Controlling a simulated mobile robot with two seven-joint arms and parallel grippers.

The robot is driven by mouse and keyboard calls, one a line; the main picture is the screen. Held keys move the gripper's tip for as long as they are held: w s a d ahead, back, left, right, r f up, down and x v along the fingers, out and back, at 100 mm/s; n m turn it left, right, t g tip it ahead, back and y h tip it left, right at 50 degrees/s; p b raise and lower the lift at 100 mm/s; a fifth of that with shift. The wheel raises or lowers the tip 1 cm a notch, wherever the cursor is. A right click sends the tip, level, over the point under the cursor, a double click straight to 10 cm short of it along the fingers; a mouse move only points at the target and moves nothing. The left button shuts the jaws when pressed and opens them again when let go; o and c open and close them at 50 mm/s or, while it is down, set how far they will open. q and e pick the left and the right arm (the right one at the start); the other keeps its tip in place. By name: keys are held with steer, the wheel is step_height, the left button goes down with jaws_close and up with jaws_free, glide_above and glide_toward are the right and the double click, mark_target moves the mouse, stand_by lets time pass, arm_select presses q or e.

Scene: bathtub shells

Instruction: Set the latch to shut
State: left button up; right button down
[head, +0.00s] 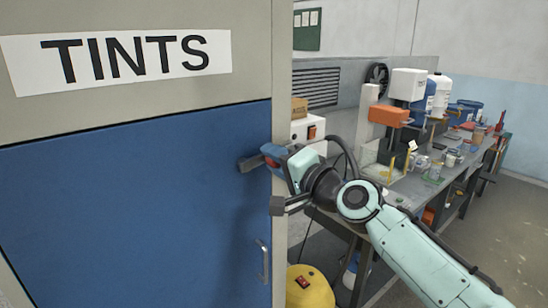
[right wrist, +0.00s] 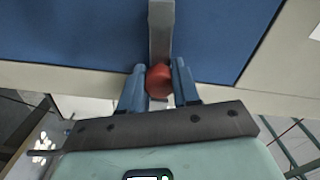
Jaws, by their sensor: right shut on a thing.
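The latch is a grey bar (head: 249,163) at the right edge of the blue door (head: 130,215), under the TINTS sign. From my gripper it reaches left, about level, over the door face. In the right wrist view the bar (right wrist: 161,30) runs up the picture over the blue panel and ends in a red knob (right wrist: 158,80). My right gripper (head: 270,155) is at the frame edge. Its two blue fingers are shut on the red knob, one on each side. The fingers hide part of the knob in the head view. My left gripper is not in view.
A metal pull handle (head: 265,262) is lower on the door. A pale frame post (head: 281,90) borders it. To the right stands a cluttered workbench (head: 455,180) with bottles and tools. A yellow rounded thing (head: 309,288) is low by the post. Floor at far right is open.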

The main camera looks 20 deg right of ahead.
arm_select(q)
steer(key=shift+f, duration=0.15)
arm_select(e)
steer(key=shift+w+f+m, duration=0.1)
steer(key=shift+f+m, duration=0.3)
steer(key=shift+f, duration=0.2)
steer(key=c, duration=0.8)
jaws_free()
steer(key=shift+r, duration=0.2)
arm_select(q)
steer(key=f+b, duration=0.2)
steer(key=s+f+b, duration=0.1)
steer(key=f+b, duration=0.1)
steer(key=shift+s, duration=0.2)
arm_select(e)
steer(key=v, duration=1.3)
